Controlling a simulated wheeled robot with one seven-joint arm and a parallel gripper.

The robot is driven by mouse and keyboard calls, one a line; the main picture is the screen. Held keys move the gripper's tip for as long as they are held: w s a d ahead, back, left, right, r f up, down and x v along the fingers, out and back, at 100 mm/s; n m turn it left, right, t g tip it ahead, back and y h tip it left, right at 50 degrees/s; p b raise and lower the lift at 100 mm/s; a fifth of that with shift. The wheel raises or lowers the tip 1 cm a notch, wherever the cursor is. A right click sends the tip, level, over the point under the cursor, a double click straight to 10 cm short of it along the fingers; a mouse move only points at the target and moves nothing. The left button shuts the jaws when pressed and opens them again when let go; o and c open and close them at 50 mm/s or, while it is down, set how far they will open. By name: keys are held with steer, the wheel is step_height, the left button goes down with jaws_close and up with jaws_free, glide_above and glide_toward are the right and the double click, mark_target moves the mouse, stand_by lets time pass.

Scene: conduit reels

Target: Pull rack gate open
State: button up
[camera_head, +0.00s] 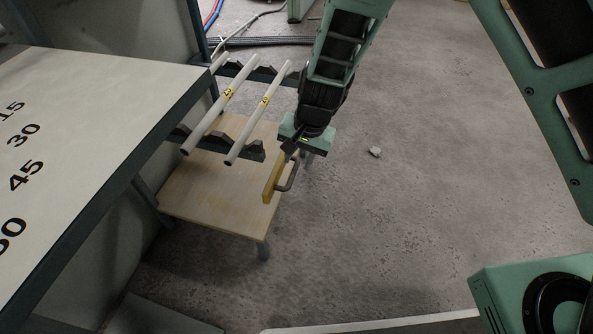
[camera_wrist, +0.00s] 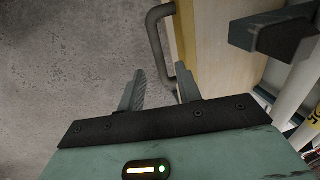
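The rack gate (camera_head: 273,182) is a narrow upright yellow panel at the right edge of a low wooden shelf. A dark grey bar handle (camera_head: 291,178) stands out from its right face. In the wrist view, the gate (camera_wrist: 186,35) and handle (camera_wrist: 153,35) show at the top centre. My gripper (camera_head: 295,150) is just beyond the handle in the head view.
Two pale conduit tubes (camera_head: 222,100) (camera_head: 262,108) with yellow labels lie on dark notched rack supports (camera_head: 236,146) above the wooden shelf (camera_head: 205,200). A numbered worktop (camera_head: 90,110) is at the left.

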steer(key=shift+w+a+f+b, duration=0.15)
steer(key=shift+f+b, duration=0.1)
steer(key=shift+f, duration=0.5)
steer(key=shift+s+a+f+b, duration=0.15)
steer(key=shift+f+b, duration=0.1)
steer(key=shift+f, duration=0.45)
steer(key=shift+w, duration=0.1)
